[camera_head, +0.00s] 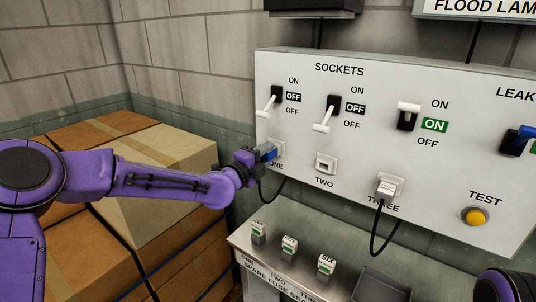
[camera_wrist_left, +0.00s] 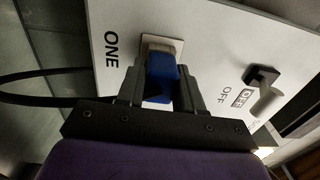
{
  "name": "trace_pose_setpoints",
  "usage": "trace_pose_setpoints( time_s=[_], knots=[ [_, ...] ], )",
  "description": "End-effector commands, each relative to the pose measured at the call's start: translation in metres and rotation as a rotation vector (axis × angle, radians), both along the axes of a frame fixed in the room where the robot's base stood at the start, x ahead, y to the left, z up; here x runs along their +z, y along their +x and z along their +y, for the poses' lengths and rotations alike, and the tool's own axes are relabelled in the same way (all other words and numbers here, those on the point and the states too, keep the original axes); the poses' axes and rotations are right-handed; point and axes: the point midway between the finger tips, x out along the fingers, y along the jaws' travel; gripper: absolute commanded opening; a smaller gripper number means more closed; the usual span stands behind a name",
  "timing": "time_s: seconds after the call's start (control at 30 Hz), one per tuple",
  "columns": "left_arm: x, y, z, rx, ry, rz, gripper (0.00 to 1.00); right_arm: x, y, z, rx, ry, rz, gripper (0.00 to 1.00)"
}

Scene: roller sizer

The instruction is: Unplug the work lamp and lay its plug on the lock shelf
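A blue plug (camera_wrist_left: 162,72) sits at socket ONE (camera_wrist_left: 172,44) on the grey panel, with a black cord hanging below it in the head view. My left gripper (camera_head: 266,154) is at this socket. In the left wrist view its two dark fingers (camera_wrist_left: 160,88) stand on either side of the blue plug, close against it. A white plug (camera_head: 390,186) with a small unreadable label and a black cord is in socket THREE. I cannot read which plug is the work lamp's. A metal shelf (camera_head: 312,238) runs below the panel.
Switches ONE (camera_head: 271,101) and TWO (camera_head: 329,114) show OFF; switch THREE (camera_head: 408,115) shows ON. Several labelled fuses, including one (camera_head: 327,263), stand on the shelf beside a dark tray (camera_head: 381,288). Cardboard boxes (camera_head: 160,160) fill the left.

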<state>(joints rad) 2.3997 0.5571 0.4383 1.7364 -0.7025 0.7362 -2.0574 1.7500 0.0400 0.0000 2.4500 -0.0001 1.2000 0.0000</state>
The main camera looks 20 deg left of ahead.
Motion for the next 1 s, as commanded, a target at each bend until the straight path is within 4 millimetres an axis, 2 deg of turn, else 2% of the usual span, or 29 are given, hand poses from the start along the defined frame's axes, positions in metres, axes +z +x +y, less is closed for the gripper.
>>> trace_pose_setpoints(
  time_s=[1.0],
  knots=[
    [-0.001,-0.034,0.013,0.0,0.001,-0.001,0.0,-0.003,0.0,0.0,0.0,0.0,0.0,0.76]
  ],
)
